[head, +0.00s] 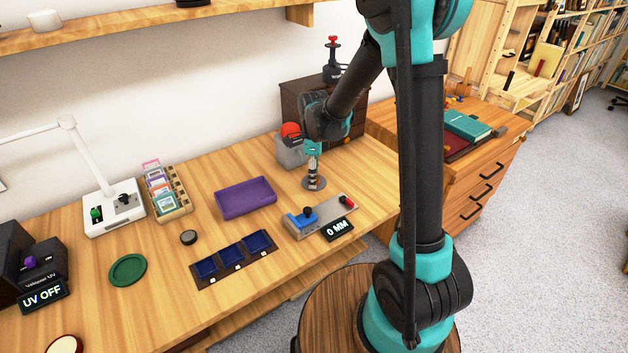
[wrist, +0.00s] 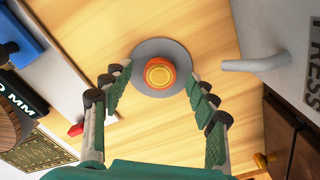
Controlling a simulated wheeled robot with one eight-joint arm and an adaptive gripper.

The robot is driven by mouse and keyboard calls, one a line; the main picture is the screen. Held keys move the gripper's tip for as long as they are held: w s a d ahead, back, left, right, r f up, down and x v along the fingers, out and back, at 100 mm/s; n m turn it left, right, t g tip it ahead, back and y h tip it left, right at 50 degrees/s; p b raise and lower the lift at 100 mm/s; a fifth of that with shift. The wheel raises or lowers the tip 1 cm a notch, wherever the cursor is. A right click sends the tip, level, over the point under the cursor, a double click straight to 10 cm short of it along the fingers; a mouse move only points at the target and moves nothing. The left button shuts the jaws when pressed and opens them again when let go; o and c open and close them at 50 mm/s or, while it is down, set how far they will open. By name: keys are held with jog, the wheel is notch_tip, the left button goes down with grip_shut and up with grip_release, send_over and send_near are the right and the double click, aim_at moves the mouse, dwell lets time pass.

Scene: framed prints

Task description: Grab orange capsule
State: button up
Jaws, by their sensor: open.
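The orange capsule (wrist: 159,73) shows from above in the wrist view as a round orange piece with a yellow-gold top. It is on a grey round disc (wrist: 148,48), which also shows on the table in the head view (head: 321,184). My gripper (wrist: 157,80) is open, with its green-padded fingers on the left and right of the capsule and a gap on each side. In the head view my gripper (head: 313,170) points down over the disc and largely hides the capsule. I cannot tell the exact height of the fingertips from these views.
A grey press box (head: 290,152) with a red ball stands just behind-left of my gripper; its handle (wrist: 256,63) is close in the wrist view. A grey-blue gauge (head: 318,217) with a "0 MM" display lies in front. A purple tray (head: 245,198) is to the left.

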jog(key=c, duration=1.3)
jog(key=shift+r, duration=0.15)
